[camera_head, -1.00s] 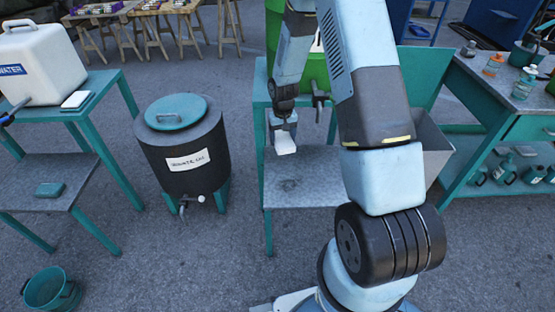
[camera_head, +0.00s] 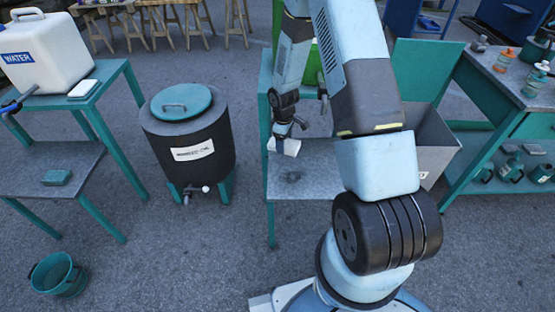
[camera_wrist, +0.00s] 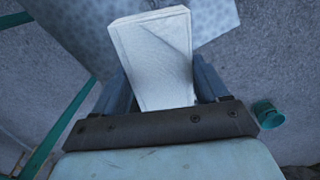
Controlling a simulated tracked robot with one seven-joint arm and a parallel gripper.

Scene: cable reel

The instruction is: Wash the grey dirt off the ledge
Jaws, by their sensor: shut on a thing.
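The ledge (camera_head: 318,180) is a grey metal shelf on a teal frame, in the middle of the head view. A dark grey smudge of dirt (camera_head: 293,177) lies on its left part. My gripper (camera_head: 283,138) is shut on a white pad (camera_head: 288,147), held over the back left of the ledge. In the wrist view the white pad (camera_wrist: 153,58) stands out between the two fingers, with a crease across its face. A piece of the ledge (camera_wrist: 215,20) shows behind it. I cannot tell whether the pad touches the ledge.
A dark drum (camera_head: 190,150) with a teal lid and tap stands to the left. A white water container (camera_head: 45,55) and another white pad (camera_head: 83,88) are on the left stand. A grey bin (camera_head: 432,140) is right of the ledge. A teal bucket (camera_head: 60,275) is at lower left.

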